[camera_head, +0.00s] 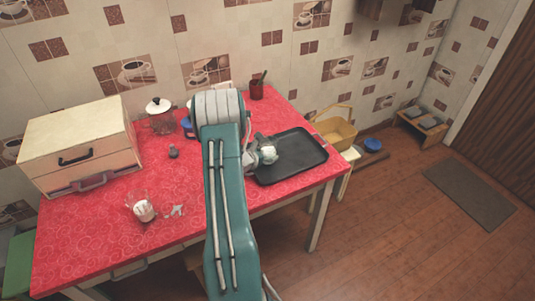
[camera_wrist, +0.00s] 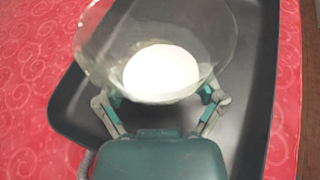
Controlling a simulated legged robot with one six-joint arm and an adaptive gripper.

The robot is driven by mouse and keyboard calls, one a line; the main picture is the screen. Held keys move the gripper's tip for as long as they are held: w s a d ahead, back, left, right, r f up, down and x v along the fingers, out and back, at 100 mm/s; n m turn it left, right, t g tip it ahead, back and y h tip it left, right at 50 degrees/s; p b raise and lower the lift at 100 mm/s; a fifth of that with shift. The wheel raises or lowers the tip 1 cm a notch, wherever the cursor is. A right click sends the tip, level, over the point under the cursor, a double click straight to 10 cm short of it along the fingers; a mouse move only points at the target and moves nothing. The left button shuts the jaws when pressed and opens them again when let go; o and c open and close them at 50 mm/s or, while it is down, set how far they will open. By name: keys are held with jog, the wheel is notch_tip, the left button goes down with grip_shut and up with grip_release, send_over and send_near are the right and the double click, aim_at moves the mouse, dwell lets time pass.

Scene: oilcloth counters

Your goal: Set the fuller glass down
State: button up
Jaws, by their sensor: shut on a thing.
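My gripper (camera_wrist: 160,98) is shut on a clear glass (camera_wrist: 98,42) with white contents (camera_wrist: 161,70). In the wrist view the glass is between the two fingers, over the black tray (camera_wrist: 258,100). In the head view my gripper (camera_head: 258,153) is over the left part of the tray (camera_head: 300,160), and the held glass is mostly hidden by the arm and fingers. I cannot tell whether its base touches the tray. A second clear glass (camera_head: 141,200) with some white contents stands on the red table at the left front.
On the red table (camera_head: 100,235) are a drawer box (camera_head: 80,145), a white-lidded jar (camera_head: 160,117), a red cup (camera_head: 257,90), a small dark item (camera_head: 173,152) and small pale pieces (camera_head: 177,211). The tray's right part is bare.

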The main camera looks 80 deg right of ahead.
jog(key=o, duration=1)
jog(key=shift+f, duration=0.1)
jog(key=shift+w+a+r, duration=0.15)
jog(key=shift+a+r, duration=0.05)
jog(key=shift+r, duration=0.05)
jog(key=v, duration=1.1)
jog(key=shift+a+r, duration=0.15)
jog(key=shift+a, duration=0.05)
